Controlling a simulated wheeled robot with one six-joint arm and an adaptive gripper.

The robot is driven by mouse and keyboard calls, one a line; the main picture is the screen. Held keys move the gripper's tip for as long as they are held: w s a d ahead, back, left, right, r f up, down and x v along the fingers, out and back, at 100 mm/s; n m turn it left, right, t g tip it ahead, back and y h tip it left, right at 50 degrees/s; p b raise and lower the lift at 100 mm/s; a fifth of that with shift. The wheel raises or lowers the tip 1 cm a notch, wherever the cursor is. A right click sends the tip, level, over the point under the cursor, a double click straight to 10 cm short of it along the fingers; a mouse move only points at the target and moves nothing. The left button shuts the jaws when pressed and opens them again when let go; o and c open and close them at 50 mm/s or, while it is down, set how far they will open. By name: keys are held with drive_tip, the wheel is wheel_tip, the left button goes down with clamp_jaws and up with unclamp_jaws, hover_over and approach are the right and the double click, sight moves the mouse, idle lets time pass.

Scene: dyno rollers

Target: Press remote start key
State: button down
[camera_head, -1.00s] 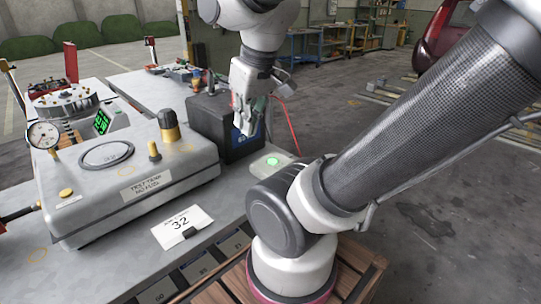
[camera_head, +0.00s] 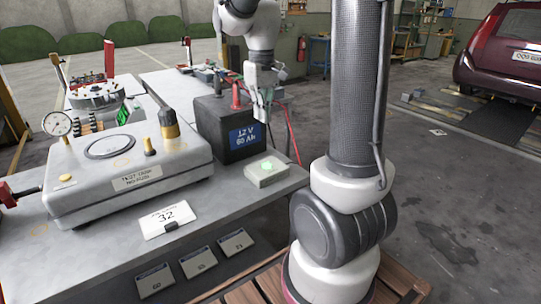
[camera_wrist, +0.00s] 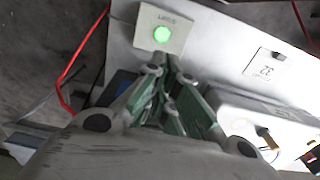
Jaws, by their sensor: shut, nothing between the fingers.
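The start key is a glowing green round button (camera_wrist: 162,35) on a small pale box (camera_head: 282,175) at the table's right edge. In the wrist view the box (camera_wrist: 180,18) carries a small label beside the button. My gripper (camera_head: 265,118) points down above and behind the box, beside the black battery, apart from the button. In the wrist view the closed fingertips (camera_wrist: 168,68) are just below the button in the picture, with nothing between them. The exact height over the button is hard to tell.
A black 12 V battery (camera_head: 222,140) with a red cable (camera_head: 291,130) stands close to my gripper. A grey test tank (camera_head: 130,175) and a card marked 32 (camera_head: 166,219) occupy the grey table (camera_head: 90,265). Open floor lies to the right.

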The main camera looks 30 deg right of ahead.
sight(264, 164)
wheel_tip(264, 164, down, 14)
drive_tip(key=shift+r, duration=0.1)
idle(0.6)
drive_tip(key=shift+s+f, duration=0.3)
drive_tip(key=shift+f, duration=0.65)
drive_tip(key=shift+w+r, duration=0.25)
drive_tip(key=shift+r, duration=0.25)
wheel_tip(264, 164, up, 14)
drive_tip(key=shift+f, duration=0.15)
idle(0.3)
